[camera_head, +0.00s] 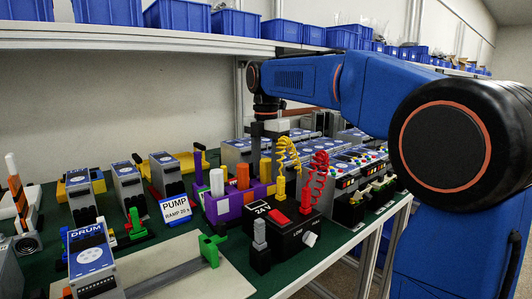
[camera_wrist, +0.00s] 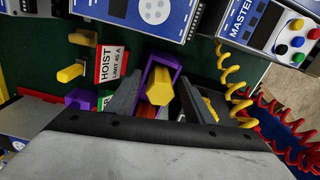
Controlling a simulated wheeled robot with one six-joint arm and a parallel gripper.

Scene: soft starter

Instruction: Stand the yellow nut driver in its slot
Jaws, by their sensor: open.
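The yellow nut driver (camera_head: 266,170) stands about upright at the right end of the purple rack (camera_head: 224,208), right of the orange and white handles. In the wrist view its six-sided yellow handle (camera_wrist: 159,86) shows inside the purple frame (camera_wrist: 176,64), between my fingers. My gripper (camera_head: 257,146) is open, pointing down over that end of the rack. In the wrist view my gripper (camera_wrist: 160,98) has one dark finger on each side of the handle, with gaps showing. The driver's lower part is hidden in the rack.
An orange handle (camera_head: 243,177) and a white handle (camera_head: 217,182) stand close by. A coiled yellow cord (camera_head: 289,152) and red cord (camera_head: 319,172) rise at the right. A black box (camera_head: 285,234) with a red switch sits in front. Sign cards and grey units crowd the green bench.

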